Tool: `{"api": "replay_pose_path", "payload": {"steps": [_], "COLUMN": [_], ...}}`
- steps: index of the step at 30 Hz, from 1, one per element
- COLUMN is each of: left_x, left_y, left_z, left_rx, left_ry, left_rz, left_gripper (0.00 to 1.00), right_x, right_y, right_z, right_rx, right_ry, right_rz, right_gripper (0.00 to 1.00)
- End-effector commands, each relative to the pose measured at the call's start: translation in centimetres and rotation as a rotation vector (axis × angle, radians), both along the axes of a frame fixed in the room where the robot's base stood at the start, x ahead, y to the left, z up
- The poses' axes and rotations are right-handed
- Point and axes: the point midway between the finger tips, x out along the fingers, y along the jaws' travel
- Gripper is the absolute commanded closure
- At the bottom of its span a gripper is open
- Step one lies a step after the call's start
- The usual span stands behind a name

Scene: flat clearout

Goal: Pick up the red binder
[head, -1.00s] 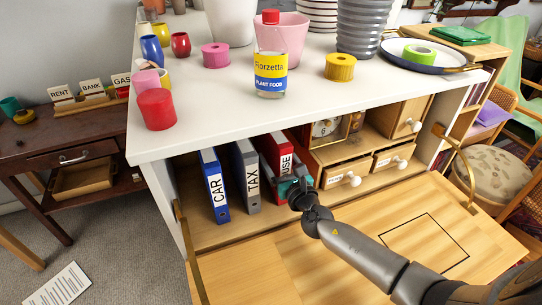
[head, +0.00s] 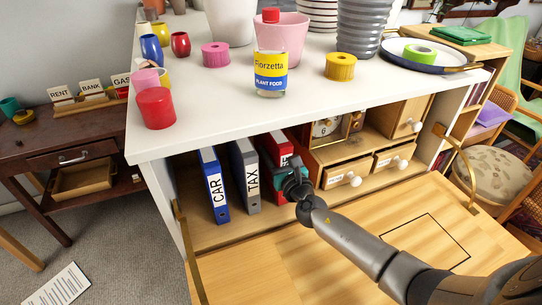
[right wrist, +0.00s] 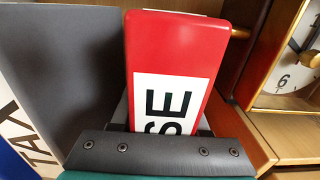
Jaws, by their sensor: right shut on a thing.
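The red binder (head: 279,148) stands upright in the open compartment under the white top, right of the grey TAX binder (head: 246,173). Its white label is partly hidden by my right gripper (head: 278,178), which is shut on its spine. In the right wrist view the red binder (right wrist: 175,50) fills the middle, with the letters "SE" showing above the dark gripper (right wrist: 160,145). The grey binder (right wrist: 75,60) stands close beside it on the left. My left gripper is not in view.
A blue CAR binder (head: 213,183) stands at the left. A clock (head: 325,129) and small drawers (head: 347,173) are close on the right. The white top (head: 215,105) overhangs the binders. The fold-down wooden flap (head: 300,255) in front is mostly clear.

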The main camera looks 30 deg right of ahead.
Motion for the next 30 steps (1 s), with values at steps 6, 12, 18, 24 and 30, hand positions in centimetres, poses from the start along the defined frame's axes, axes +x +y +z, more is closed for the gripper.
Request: {"api": "replay_pose_path", "payload": {"steps": [6,12,18,24,30], "left_x": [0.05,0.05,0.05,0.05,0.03], "left_y": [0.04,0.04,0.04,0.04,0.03], "left_z": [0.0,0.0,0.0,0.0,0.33], "left_rx": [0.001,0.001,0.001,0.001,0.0], "left_ry": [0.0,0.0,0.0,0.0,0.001], "left_rz": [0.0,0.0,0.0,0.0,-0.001], "left_gripper": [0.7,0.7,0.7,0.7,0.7], "right_x": [-0.02,-0.02,-0.02,0.05,-0.09], "right_y": [-0.01,-0.01,-0.01,-0.04,-0.05], "right_z": [-0.02,-0.03,-0.03,0.18,0.54], "right_rx": [-0.001,-0.001,-0.001,-0.002,-0.001], "right_ry": [0.0,0.001,0.001,-0.004,-0.004], "right_rz": [0.0,0.0,0.0,-0.001,-0.001], "right_gripper": [0.96,1.0,1.0,1.0,1.0]}}
